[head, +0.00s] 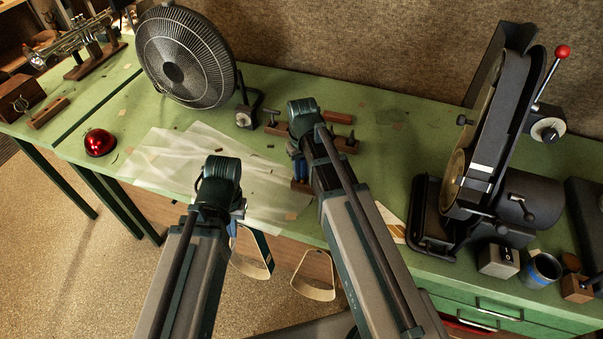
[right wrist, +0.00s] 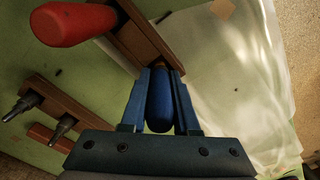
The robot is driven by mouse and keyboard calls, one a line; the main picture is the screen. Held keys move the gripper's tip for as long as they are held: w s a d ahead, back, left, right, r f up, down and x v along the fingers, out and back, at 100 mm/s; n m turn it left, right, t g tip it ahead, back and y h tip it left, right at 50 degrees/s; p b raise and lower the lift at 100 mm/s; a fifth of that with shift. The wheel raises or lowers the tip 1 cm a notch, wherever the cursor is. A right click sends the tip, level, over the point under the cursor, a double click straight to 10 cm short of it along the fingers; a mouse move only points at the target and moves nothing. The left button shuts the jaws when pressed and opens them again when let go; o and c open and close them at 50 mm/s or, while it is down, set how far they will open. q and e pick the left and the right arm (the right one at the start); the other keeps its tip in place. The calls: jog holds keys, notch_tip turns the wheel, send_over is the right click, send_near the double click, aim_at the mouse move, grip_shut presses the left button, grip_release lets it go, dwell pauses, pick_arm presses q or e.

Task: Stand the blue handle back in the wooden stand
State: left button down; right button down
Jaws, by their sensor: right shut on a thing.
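The blue handle (right wrist: 160,100) is between the two blue fingers of my right gripper (right wrist: 160,98), which is shut on it. Its far end is close to the end of the wooden stand (right wrist: 142,38) in the right wrist view; I cannot tell whether it is in the stand or just above it. In the head view my right gripper (head: 301,168) points down at the bench, and my arm hides most of the stand (head: 300,186). My left gripper (head: 235,222) hangs near the bench's front edge; its jaw opening is hidden.
A red handle (right wrist: 72,22) stands at the stand in the right wrist view. Beside it is a wooden rack (right wrist: 75,105) with dark metal tools. A fan (head: 185,55), a red dome (head: 100,142) and a belt grinder (head: 490,140) stand on the green bench. Pale sheets (head: 165,160) lie left.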

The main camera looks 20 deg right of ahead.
jog(key=c, duration=0.7)
grip_release()
jog(key=shift+o, duration=0.2)
notch_tip(320, 180, up, 12)
jog(key=p, duration=1.2)
jog(key=shift+r, duration=0.1)
jog(key=s+a+n+h, duration=0.1)
jog(key=s+a, duration=0.9)
jog(key=s, duration=0.4)
jog(key=shift+s+a, duration=0.2)
jog(key=shift+s, duration=0.05)
jog(key=shift+n, duration=0.3)
